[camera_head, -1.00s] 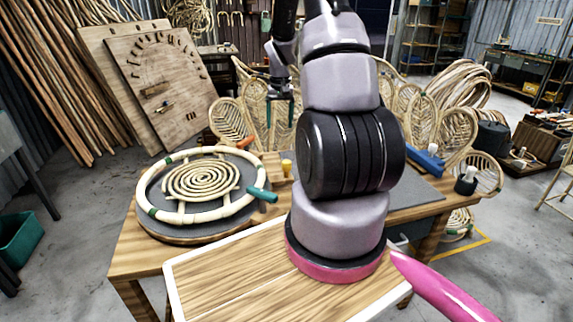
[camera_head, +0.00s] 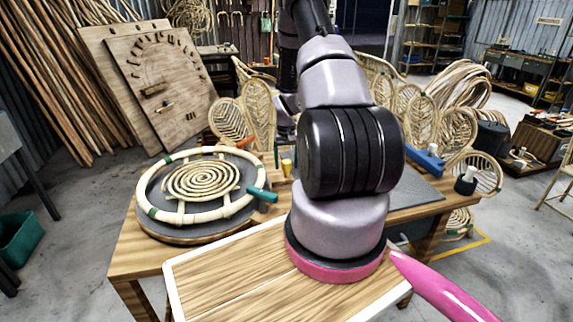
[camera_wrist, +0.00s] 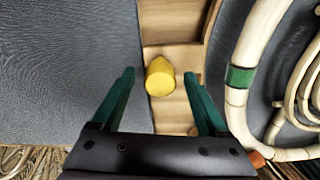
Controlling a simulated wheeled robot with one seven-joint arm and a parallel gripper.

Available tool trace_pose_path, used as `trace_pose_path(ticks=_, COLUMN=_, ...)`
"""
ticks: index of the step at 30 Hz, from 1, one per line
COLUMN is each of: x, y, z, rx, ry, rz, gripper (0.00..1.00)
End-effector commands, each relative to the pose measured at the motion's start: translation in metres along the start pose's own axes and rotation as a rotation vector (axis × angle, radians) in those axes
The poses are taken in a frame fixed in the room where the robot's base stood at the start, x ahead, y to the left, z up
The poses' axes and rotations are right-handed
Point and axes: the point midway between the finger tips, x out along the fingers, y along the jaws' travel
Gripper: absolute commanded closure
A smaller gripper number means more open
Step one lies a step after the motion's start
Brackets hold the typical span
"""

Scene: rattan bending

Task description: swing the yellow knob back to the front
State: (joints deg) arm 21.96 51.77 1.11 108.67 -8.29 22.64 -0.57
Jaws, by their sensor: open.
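The yellow knob (camera_head: 287,166) stands on a wooden strip of the worktable, to the right of the round rattan frame. In the wrist view the knob (camera_wrist: 160,80) shows between the tips of my gripper (camera_wrist: 159,74), with clear space on both sides. My gripper's green fingers are spread and empty, and neither touches the knob. In the head view one finger shows just left of and above the knob; the rest of my gripper is hidden behind my arm.
The round rattan frame (camera_head: 150,190) with a spiral centre and a green handle (camera_head: 261,194) lies left of the knob. A dark grey mat (camera_wrist: 60,70) lies on the other side of the strip. Woven rattan panels (camera_head: 228,122) stand behind the table.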

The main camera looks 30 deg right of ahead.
Motion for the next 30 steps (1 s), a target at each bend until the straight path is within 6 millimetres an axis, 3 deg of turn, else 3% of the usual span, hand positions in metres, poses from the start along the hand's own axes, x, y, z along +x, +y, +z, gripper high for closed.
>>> trace_pose_path(ticks=11, x=0.0064, y=0.0, z=0.0, rx=0.0, ry=0.0, rz=0.0, gripper=0.23)
trace_pose_path(ticks=17, x=0.0063, y=0.0, z=0.0001, rx=0.0, ry=0.0, rz=0.0, gripper=1.0)
trace_pose_path(ticks=30, x=0.0061, y=0.0001, z=0.0003, rx=0.0, ry=0.0, rz=0.0, gripper=1.0)
